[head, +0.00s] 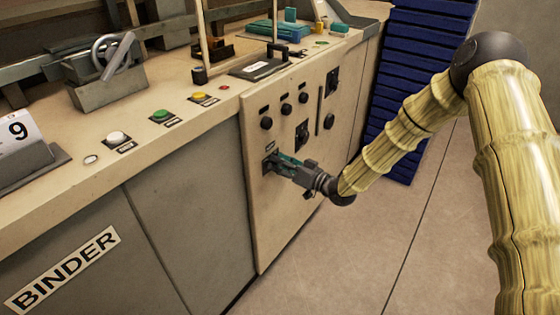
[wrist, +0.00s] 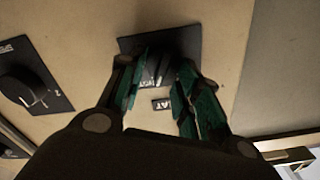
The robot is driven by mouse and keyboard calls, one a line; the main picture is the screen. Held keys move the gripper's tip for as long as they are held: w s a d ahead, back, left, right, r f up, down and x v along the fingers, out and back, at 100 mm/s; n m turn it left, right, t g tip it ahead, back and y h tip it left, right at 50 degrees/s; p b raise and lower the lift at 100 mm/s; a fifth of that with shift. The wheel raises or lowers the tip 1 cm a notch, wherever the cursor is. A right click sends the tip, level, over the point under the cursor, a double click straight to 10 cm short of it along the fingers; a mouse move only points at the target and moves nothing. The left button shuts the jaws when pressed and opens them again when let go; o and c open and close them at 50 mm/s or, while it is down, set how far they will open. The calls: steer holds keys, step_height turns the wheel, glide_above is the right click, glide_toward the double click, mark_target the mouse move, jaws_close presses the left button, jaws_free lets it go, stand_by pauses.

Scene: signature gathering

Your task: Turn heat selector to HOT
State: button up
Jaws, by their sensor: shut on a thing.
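The heat selector (wrist: 158,66) is a dark ridged knob on a black plate, at the upper middle of the wrist view. A small label below it reads partly "AT". Lettering on the plate is too small and dark to read, so I cannot tell its setting. My gripper (wrist: 158,82) has its green-padded fingers on either side of the knob and is shut on it. In the head view my gripper (head: 274,164) reaches the lower left of the beige control panel (head: 285,215) and hides most of the selector.
Another black knob (wrist: 27,88) is at the left of the wrist view. The panel carries several more knobs and switches (head: 302,134). Above is a counter with a white button (head: 117,137), a green button (head: 160,115) and a yellow button (head: 198,96). Open floor (head: 400,235) lies right.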

steer(key=shift+w+d+m+p, duration=0.15)
steer(key=shift+m+p, duration=0.15)
steer(key=shift+m, duration=1)
steer(key=o, duration=0.9)
steer(key=v, duration=1.2)
steer(key=shift+f, duration=0.15)
